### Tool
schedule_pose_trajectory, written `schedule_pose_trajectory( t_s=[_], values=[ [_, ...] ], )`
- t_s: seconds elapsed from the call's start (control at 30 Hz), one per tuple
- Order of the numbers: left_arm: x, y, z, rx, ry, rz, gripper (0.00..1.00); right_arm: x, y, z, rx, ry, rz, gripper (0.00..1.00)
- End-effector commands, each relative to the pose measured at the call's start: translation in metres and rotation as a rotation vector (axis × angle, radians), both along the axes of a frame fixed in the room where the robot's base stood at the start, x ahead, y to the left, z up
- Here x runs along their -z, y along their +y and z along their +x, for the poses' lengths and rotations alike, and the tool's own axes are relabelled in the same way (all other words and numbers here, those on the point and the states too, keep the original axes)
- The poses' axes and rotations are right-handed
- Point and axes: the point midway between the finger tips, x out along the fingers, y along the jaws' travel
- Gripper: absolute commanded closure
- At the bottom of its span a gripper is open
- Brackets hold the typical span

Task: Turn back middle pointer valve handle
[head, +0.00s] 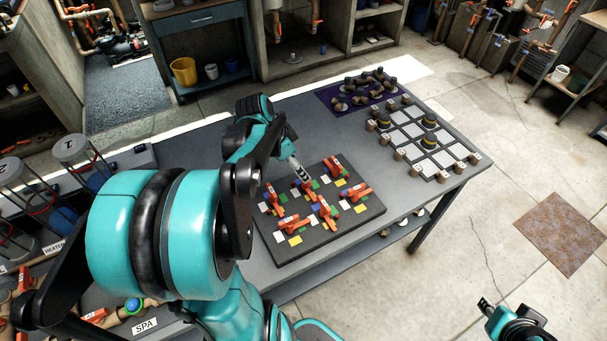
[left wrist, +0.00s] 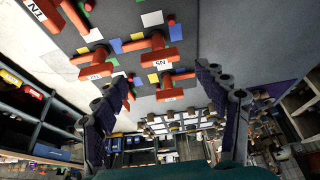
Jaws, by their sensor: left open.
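A dark board (head: 274,252) on the table carries two rows of orange-red pointer valve handles among coloured squares. The back middle handle (head: 306,186) is in the row farther from me, with my left gripper (head: 300,172) just above and behind it, partly covering it. In the left wrist view my left gripper (left wrist: 155,88) has its two dark fingers spread wide. Several handles (left wrist: 153,52) show ahead of and between the fingers, none visibly clasped. I cannot tell which of them is the back middle one there. My right gripper (head: 487,305) is at the lower right, away from the table; its jaws are unclear.
A board with pale squares and round pieces (head: 408,141) stands at the table's right end. A purple mat (head: 330,97) with dark fittings lies beside it. My left arm covers the table's left part. Shelves (head: 205,45) line the back.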

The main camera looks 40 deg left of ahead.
Motion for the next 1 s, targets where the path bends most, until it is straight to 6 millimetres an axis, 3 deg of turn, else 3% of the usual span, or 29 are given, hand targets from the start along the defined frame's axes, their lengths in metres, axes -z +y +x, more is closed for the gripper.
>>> schedule_pose_trajectory(
  t_s=[0.1, 0.3, 0.67, 0.87, 1.0],
  values=[
    [0.023, -0.003, 0.008, 0.001, -0.001, 0.001, 0.28, 0.012, 0.0, 0.0, 0.0, 0.0, 0.0, 0.69],
    [0.047, -0.008, 0.017, 0.001, -0.001, 0.001, 0.28, 0.022, 0.0, 0.0, 0.0, 0.0, 0.0, 0.69],
    [0.052, -0.009, 0.02, -0.002, -0.001, 0.001, 0.28, 0.023, 0.0, 0.0, 0.0, 0.0, 0.0, 0.69],
    [0.052, -0.009, 0.02, -0.002, -0.001, 0.001, 0.75, 0.023, 0.0, 0.0, 0.0, 0.0, 0.0, 0.69],
    [0.052, -0.009, 0.02, -0.002, -0.001, 0.001, 0.77, 0.023, 0.0, 0.0, 0.0, 0.0, 0.0, 0.69]
  ],
)
